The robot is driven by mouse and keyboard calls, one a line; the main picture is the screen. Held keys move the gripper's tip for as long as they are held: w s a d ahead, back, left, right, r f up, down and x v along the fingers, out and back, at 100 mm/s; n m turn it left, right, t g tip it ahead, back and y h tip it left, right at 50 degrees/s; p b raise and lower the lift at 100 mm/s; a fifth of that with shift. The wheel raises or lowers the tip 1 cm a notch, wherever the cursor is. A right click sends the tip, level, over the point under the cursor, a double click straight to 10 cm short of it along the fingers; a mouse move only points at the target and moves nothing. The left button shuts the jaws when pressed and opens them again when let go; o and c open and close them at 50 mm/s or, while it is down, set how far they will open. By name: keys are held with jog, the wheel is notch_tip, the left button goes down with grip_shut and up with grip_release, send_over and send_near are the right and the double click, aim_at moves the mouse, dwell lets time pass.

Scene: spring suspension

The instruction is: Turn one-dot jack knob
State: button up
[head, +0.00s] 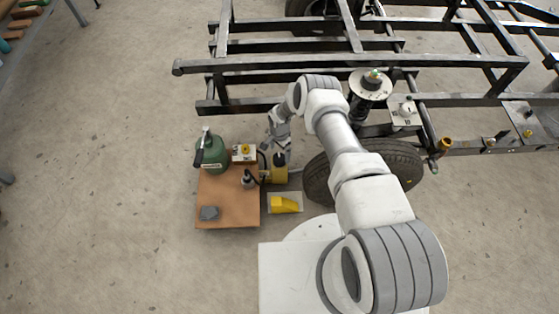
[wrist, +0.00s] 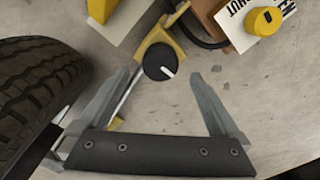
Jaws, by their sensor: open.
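A round black knob (wrist: 160,60) with a white pointer line sits on a yellow jack (wrist: 160,38) in the wrist view. In the head view, the yellow jack (head: 280,174) stands at the right edge of a brown board, with its dark top just below my gripper. My gripper (wrist: 158,75) is open, its two grey fingers spread on either side of the knob in the picture. No contact with the knob shows. My gripper also shows small in the head view (head: 278,138). I cannot make out any dot marking on the knob.
A tyre (wrist: 35,90) lies close at the left in the wrist view. A yellow knob (wrist: 264,20) on a white lettered plate is at upper right. The brown board (head: 230,215) holds a green bottle-like tank (head: 212,155). A yellow wedge (head: 284,204) lies beside it; a black frame (head: 300,62) stands behind.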

aim_at(279, 158)
notch_tip(279, 158, down, 5)
jog(key=shift+f+b, duration=0.15)
jog(key=shift+b, duration=0.8)
jog(key=c, duration=1.4)
jog(key=shift+n, duration=0.3)
